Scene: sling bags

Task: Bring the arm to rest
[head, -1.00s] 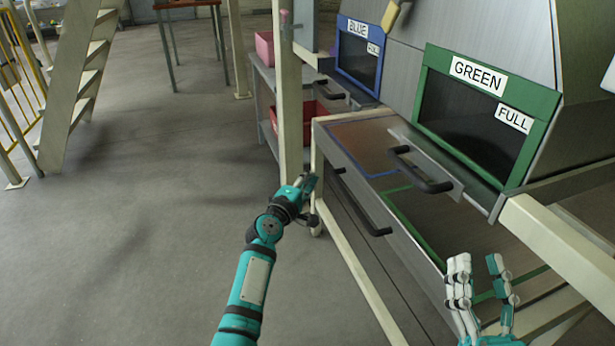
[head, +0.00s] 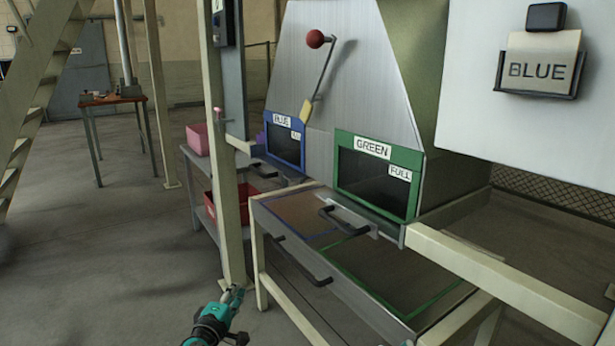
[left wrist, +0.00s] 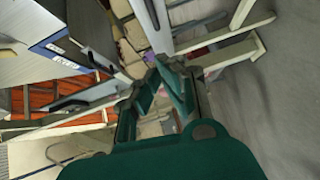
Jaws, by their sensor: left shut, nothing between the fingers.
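My left gripper (head: 233,297) is teal and dark, low in the head view, left of the drawer unit and close to the foot of a cream post. It is shut and empty. In the left wrist view its fingers (left wrist: 163,82) come together at the middle, with nothing held between them. My left arm comes in from the bottom edge of the head view, and most of it is out of frame. My right gripper does not show in either view.
The drawer unit (head: 300,268) with black handles stands right of the gripper. Behind it are the blue-framed (head: 285,140) and green-framed (head: 378,175) openings. A shelf holds a pink bin (head: 198,140) and a red bin (head: 212,207). Floor at left is clear.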

